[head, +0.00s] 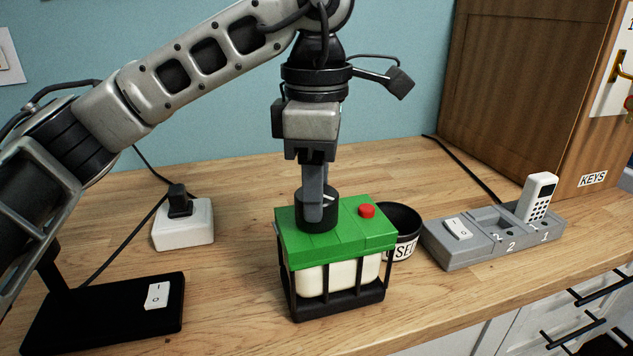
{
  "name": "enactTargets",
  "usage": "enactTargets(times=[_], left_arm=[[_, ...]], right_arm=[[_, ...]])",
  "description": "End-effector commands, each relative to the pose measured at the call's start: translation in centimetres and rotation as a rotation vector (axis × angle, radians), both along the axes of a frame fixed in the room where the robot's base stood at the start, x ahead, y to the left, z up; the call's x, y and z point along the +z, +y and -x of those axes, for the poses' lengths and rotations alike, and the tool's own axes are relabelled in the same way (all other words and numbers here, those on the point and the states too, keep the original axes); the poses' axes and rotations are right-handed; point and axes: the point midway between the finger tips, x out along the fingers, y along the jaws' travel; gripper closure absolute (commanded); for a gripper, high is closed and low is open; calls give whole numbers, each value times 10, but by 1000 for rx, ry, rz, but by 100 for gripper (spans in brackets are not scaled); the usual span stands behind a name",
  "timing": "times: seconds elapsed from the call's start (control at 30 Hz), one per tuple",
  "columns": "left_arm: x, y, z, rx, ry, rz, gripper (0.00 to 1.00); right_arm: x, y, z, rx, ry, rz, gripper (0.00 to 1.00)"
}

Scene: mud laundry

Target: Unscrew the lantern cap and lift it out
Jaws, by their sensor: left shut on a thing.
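The lantern (338,275) stands upright on the wooden counter. It has a green top with a red button (367,211), a cream body and a black cage frame. The black round cap (303,214) sits at the left of the green top. My left gripper (313,212) points straight down over the cap, and its fingers are shut on it. The cap's lower edge appears to be at the green top; whether it is threaded in cannot be told. My right gripper is not in view.
A black labelled cup (402,226) stands close behind the lantern's right side. A grey numbered dock (490,240) holding a white handset (538,197) is farther right. A white socket box (183,225) and black switch base (105,315) are at left. The counter's front edge is close to the lantern.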

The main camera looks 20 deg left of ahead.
Motion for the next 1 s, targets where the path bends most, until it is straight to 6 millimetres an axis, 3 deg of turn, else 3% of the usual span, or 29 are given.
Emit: enactTargets(times=[0.13,0.33,0.37,0.43,0.63,0.7,0.73,1.0], left_arm=[[0,0,0,124,-1,0,79],[0,0,0,133,0,0,79],[0,0,0,132,0,0,49],[0,0,0,132,0,0,30],[0,0,0,131,0,0,30],[0,0,0,130,0,0,46],[0,0,0,130,0,0,48],[0,0,0,130,0,0,48]], right_arm=[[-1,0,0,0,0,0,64],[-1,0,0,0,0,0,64],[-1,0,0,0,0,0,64],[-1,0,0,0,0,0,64],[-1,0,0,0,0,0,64],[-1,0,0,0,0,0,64],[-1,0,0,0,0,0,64],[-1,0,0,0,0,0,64]])
